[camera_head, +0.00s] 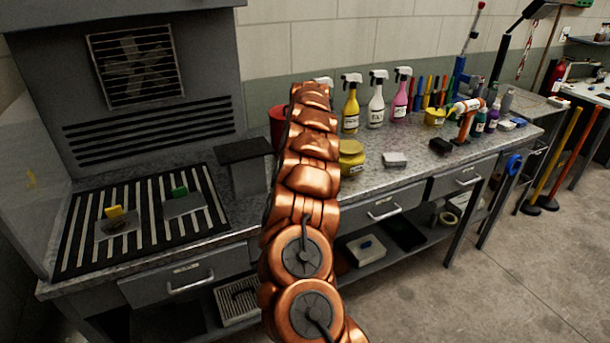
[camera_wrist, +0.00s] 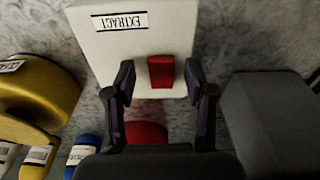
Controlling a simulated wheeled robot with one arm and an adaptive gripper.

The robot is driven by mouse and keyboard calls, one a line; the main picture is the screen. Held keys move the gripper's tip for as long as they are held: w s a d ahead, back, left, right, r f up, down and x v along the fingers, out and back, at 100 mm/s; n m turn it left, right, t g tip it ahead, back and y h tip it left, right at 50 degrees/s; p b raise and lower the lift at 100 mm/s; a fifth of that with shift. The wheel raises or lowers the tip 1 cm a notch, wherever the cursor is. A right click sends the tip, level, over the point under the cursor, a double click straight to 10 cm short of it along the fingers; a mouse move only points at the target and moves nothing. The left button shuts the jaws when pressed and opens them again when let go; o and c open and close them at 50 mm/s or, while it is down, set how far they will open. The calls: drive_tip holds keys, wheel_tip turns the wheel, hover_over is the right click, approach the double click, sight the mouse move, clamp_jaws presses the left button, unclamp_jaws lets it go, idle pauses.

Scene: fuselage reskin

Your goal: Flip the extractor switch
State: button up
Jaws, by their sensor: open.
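In the wrist view, the extractor switch is a red rocker (camera_wrist: 161,71) on a white box (camera_wrist: 165,40) labelled EXTRACT, seen upside down. My gripper (camera_wrist: 160,76) is open, with one finger on each side of the red rocker. I cannot tell whether the fingers touch the box. In the head view my copper arm hides the gripper and the switch box. The extractor's fan grille (camera_head: 137,66) is at the upper left, above the slatted work surface (camera_head: 78,240).
A grey block (camera_wrist: 270,120) stands to the right of the gripper, and a yellow tub (camera_wrist: 40,95) to the left. A red round object (camera_wrist: 146,132) shows below, between the fingers. Several spray bottles (camera_head: 376,105) line the bench back.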

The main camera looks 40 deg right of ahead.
wheel_tip(320, 180, up, 12)
drive_tip(key=s, duration=0.1)
drive_tip(key=shift+a, duration=0.2)
idle(0.5)
drive_tip(key=shift+a, duration=0.1)
idle(0.5)
drive_tip(key=s+a+r+n+y, duration=0.1)
drive_tip(key=s+a+r, duration=0.1)
drive_tip(key=a, duration=0.8)
drive_tip(key=s+a+r+n+g, duration=0.1)
drive_tip(key=s+a+r+n, duration=0.1)
drive_tip(key=a, duration=0.9)
drive_tip(key=s+a+r+n+y, duration=0.1)
drive_tip(key=s+a+r, duration=0.15)
drive_tip(key=a, duration=0.75)
drive_tip(key=s+a+f+g, duration=0.1)
drive_tip(key=s+a+f, duration=0.2)
drive_tip(key=s+a, duration=0.85)
drive_tip(key=s+f, duration=0.3)
drive_tip(key=s, duration=0.6)
drive_tip(key=s+f+g+h, duration=0.1)
drive_tip(key=s+f, duration=0.3)
drive_tip(key=s, duration=0.6)
drive_tip(key=shift+a+f+h, duration=0.3)
drive_tip(key=shift+a, duration=0.1)
